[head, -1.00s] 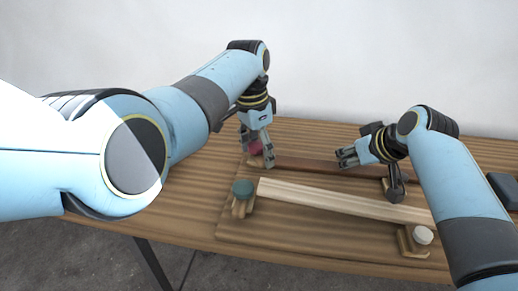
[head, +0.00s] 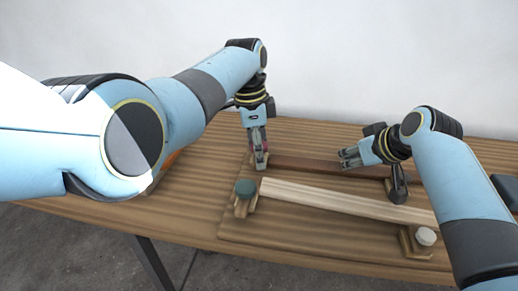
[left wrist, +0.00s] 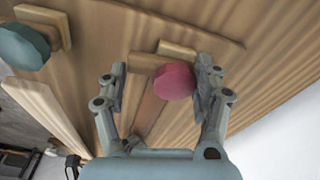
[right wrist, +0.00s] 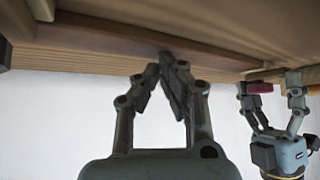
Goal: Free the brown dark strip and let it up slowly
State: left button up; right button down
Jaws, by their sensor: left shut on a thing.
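The brown dark strip (head: 310,167) lies along the back of the board; it also shows in the left wrist view (left wrist: 148,112) and right wrist view (right wrist: 120,38). A pink-red knob (left wrist: 174,80) on a wooden block sits at its left end. My left gripper (head: 259,158) points down with its fingers around this knob, shut on it; the right wrist view shows the knob (right wrist: 260,87) between them. My right gripper (head: 343,158) is over the strip's middle. Its fingertips (right wrist: 162,62) come together close to the strip's edge, and whether they touch it I cannot tell.
A pale strip (head: 340,200) lies in front, between a teal knob (head: 244,187) at left and a white knob (head: 425,237) at right. A dark grey knob post (head: 397,183) stands by the dark strip's right end.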

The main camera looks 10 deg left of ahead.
pick_arm(q)
jog(key=shift+m, duration=0.5)
pick_arm(e)
jog(key=shift+s+d+f, duration=0.1)
jog(key=shift+s+f, duration=0.05)
jog(key=shift+f, duration=0.05)
pick_arm(q)
jog(key=o, duration=1.2)
jog(key=shift+o, duration=0.2)
jog(key=shift+r, duration=3.55)
jog(key=shift+r, duration=0.15)
pick_arm(e)
jog(key=shift+r, duration=0.2)
